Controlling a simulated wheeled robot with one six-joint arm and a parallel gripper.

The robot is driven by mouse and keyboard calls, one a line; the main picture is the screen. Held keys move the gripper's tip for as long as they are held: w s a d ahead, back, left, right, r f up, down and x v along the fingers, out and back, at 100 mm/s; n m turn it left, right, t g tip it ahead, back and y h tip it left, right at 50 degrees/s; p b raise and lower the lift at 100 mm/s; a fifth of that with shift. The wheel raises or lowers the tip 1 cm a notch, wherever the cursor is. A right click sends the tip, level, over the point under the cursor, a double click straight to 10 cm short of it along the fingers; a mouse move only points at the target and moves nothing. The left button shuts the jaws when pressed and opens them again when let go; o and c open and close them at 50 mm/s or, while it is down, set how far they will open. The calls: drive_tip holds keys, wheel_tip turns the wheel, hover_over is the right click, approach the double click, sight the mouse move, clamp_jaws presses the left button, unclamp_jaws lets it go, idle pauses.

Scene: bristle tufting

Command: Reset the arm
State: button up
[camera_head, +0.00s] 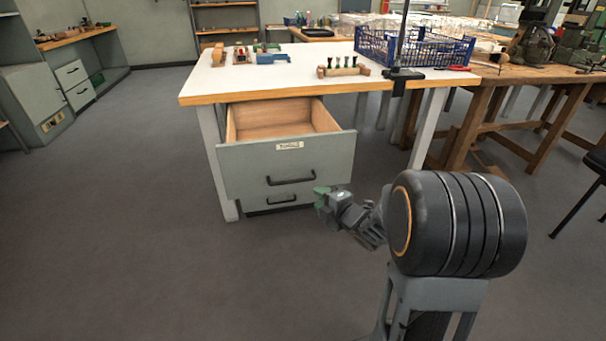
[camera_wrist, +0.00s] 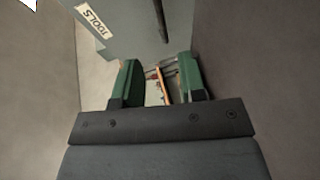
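My gripper (camera_head: 321,196), with green fingers, is in front of the grey drawer front (camera_head: 240,172), low and right of its black handle (camera_head: 290,181). In the wrist view my gripper (camera_wrist: 160,88) has its two green fingers apart, with a clear gap and nothing held between them. The drawer front (camera_wrist: 135,25) with its label fills the upper part of that view, with the dark handle (camera_wrist: 160,18) beyond the fingers. I see no contact with the handle. My arm reaches in from the lower right.
The drawer (camera_head: 272,128) is pulled out from under the white-topped workbench (camera_head: 300,74), and its visible inside is empty. A blue crate (camera_head: 425,50), a small block holding brushes (camera_head: 343,70) and several small fixtures stand on top. The floor at left is clear.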

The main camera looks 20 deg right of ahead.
drive_tip(key=shift+r, duration=0.15)
drive_tip(key=s+d+r+m+g+h+p, duration=0.1)
drive_tip(key=s+r+m+g+h+p, duration=0.15)
drive_tip(key=r+m+p, duration=0.6)
drive_tip(key=s+d+r+m+g+h+p, duration=0.1)
drive_tip(key=s+r+m+h+p, duration=0.2)
drive_tip(key=r+p, duration=1)
drive_tip(key=s+a+r+m+g+p, duration=0.3)
drive_tip(key=s+r+m+g+p, duration=0.1)
drive_tip(key=s+r+p, duration=0.3)
drive_tip(key=s+a+r+m+g+p, duration=0.3)
drive_tip(key=s+r+m+p, duration=0.2)
drive_tip(key=r, duration=0.6)
drive_tip(key=s+p, duration=0.2)
drive_tip(key=p, duration=0.1)
drive_tip(key=shift+s+a+g+p, duration=0.15)
drive_tip(key=shift+a+g+p, duration=0.15)
drive_tip(key=shift+g+p, duration=0.1)
